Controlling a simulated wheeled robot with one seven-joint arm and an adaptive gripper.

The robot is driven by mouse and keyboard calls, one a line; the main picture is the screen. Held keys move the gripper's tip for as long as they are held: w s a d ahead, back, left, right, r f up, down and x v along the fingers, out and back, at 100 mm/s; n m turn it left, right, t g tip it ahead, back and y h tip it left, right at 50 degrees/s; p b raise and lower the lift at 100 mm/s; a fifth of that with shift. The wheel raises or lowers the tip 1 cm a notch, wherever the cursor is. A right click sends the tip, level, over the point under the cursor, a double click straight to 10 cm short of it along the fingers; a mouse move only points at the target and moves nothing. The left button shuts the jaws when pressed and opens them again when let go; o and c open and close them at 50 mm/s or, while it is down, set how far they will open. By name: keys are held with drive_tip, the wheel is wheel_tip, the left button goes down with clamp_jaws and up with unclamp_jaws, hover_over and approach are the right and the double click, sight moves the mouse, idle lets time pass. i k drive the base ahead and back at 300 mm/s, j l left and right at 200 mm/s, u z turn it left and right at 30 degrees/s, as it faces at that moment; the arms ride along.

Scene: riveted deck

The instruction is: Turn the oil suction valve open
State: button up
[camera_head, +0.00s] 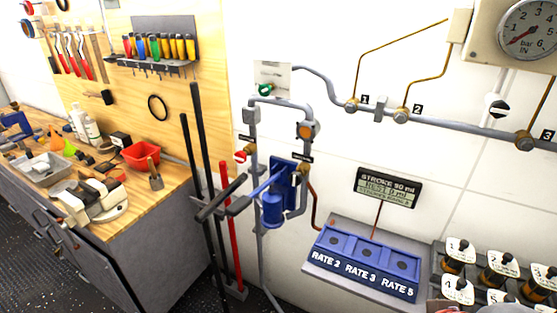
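A small valve with a red and white face (240,157) and a brass fitting sits on the pipe left of the pump, below a small black label (247,138). A green handle or tag (264,86) shows on a white plate above. An orange-faced round fitting (305,131) sits on the right pipe. The labels are too small to read, so I cannot tell which is the oil suction valve or how it is set.
A wooden workbench (118,221) with tools and a red bin (142,154) stands left. Long dark bars and a red bar (231,225) lean near the pump. A blue rate block (367,262), a gauge (529,28) and several small bottles are right.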

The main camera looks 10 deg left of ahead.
sight(240, 157)
drive_tip(key=i+j+u, duration=0.2)
drive_tip(key=u, duration=0.2)
drive_tip(key=i+j+u, duration=0.1)
drive_tip(key=i+u, duration=0.3)
